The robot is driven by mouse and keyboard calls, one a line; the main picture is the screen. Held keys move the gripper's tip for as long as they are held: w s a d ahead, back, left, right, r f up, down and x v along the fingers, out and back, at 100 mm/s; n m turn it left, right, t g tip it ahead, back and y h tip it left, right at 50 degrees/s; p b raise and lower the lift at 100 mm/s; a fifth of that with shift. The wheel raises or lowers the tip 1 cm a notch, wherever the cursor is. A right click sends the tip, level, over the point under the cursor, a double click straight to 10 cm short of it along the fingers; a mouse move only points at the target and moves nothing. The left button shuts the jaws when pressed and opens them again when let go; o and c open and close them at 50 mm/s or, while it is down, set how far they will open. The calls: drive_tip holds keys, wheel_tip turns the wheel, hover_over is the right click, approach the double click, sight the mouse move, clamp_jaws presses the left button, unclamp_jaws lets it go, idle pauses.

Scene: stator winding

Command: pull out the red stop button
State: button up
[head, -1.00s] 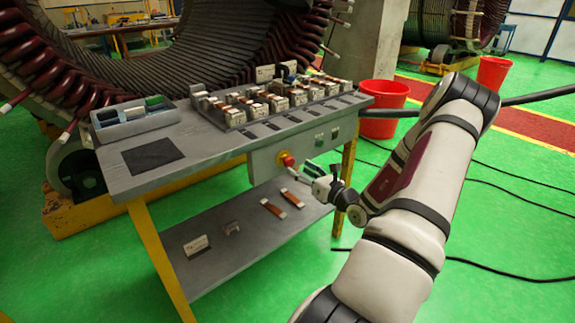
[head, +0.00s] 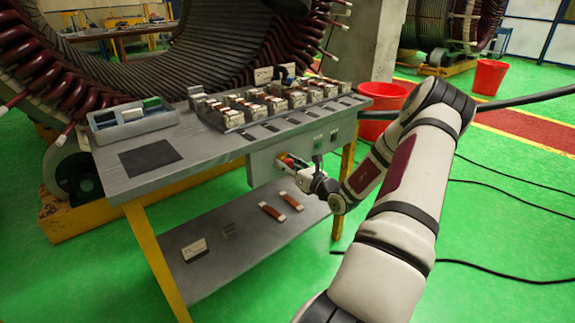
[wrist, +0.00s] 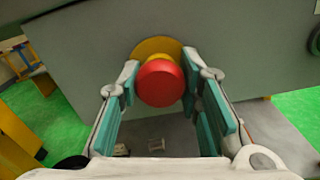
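The red stop button (wrist: 160,83) sits on a yellow round base (wrist: 156,48) on the grey front panel (head: 262,168) under the table top. In the wrist view it lies between the tips of my gripper (wrist: 161,90), whose teal-padded fingers stand open on its left and right. The left fingertip is very close to the button; I cannot tell if it touches. The right finger has a small gap. In the head view my gripper (head: 298,165) is at the panel and partly covers the button (head: 287,160).
The table (head: 200,155) holds a grey tray (head: 133,124) and rows of small parts (head: 270,103) above the panel. A lower shelf (head: 200,268) carries several small parts. A red bucket (head: 385,100) stands behind my arm. Green buttons (head: 318,141) are on the panel's right.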

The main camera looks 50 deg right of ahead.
clamp_jaws()
drive_tip(key=shift+s+a+r+p, duration=0.1)
drive_tip(key=shift+s+p, duration=0.2)
drive_tip(key=shift+p, duration=0.1)
drive_tip(key=shift+s, duration=0.15)
drive_tip(key=o, duration=1.1)
unclamp_jaws()
drive_tip(key=shift+o, duration=0.2)
drive_tip(key=v, duration=1.2)
